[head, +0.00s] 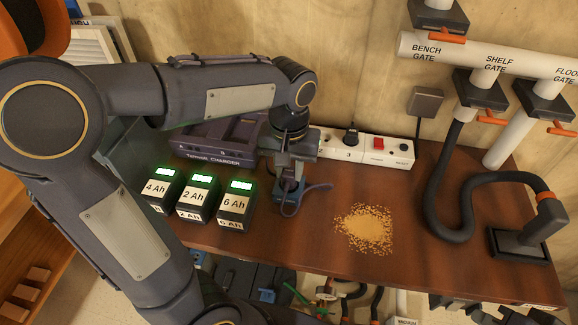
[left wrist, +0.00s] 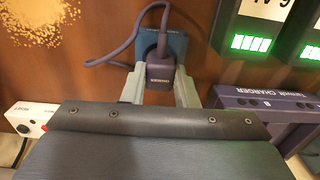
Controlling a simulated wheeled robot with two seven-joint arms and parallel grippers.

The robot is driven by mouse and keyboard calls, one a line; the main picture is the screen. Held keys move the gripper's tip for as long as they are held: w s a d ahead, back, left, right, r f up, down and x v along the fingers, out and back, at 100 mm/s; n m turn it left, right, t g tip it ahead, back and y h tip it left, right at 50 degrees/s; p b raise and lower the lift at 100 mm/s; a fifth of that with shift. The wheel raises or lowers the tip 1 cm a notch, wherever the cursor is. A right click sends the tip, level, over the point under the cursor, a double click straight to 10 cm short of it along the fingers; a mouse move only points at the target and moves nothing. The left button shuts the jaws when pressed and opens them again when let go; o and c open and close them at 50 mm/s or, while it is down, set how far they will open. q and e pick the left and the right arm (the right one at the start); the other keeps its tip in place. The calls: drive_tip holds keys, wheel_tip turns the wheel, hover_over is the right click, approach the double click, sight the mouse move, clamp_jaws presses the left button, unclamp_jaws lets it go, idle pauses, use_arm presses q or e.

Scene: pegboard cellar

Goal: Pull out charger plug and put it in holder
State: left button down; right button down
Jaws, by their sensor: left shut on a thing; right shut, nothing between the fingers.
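The charger plug (left wrist: 159,76) is a dark purple block with a pale label and a purple cord looping off it. My left gripper (left wrist: 160,88) is shut on it, one grey finger on each side. The blue holder (left wrist: 177,46) is directly behind the plug in the left wrist view; I cannot tell whether the plug is seated in it. In the head view my left gripper (head: 288,176) points down at the blue holder (head: 289,188) on the bench, and the cord (head: 318,186) curls to the right. My right gripper is not in view.
Several batteries (head: 196,198) with green displays stand left of the holder, before the purple charger (head: 217,147). A white power strip (head: 368,148) with a black plug (head: 351,136) lies behind. Sawdust (head: 364,228) lies to the right; a hose (head: 437,180) is beyond.

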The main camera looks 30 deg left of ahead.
sight(288, 172)
use_arm(q)
drive_tip(key=shift+f+b, duration=0.45)
drive_tip(key=shift+f, duration=0.3)
idle(1.1)
idle(0.8)
drive_tip(key=c, duration=0.6)
unclamp_jaws()
drive_tip(key=shift+r, duration=0.1)
drive_tip(key=shift+r+p, duration=3.4)
drive_tip(key=shift+r, duration=0.15)
drive_tip(key=shift+s, duration=0.1)
